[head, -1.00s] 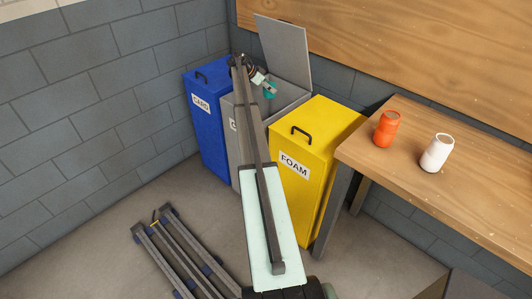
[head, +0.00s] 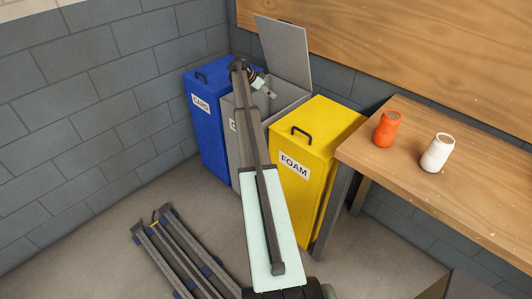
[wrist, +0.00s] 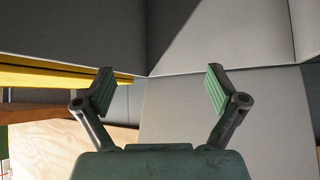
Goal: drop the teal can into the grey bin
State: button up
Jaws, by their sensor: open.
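The grey bin (head: 292,92) stands between the blue and yellow bins, with its lid (head: 285,50) raised at the back. My gripper (head: 271,94) is over the bin's opening. In the wrist view my gripper (wrist: 160,88) has its two fingers spread wide, with nothing between them. Grey panels fill much of the view beyond the fingers. The teal can is not visible in either current view. The lower inside of the bin is hidden in the head view by its walls and my arm.
The blue CARD bin (head: 208,125) is at left and the yellow FOAM bin (head: 310,140) at right, both closed. An orange can (head: 386,130) and a white can (head: 436,153) stand on the wooden table (head: 480,205). Block walls stand behind.

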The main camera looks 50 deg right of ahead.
jog(key=v, duration=1.2)
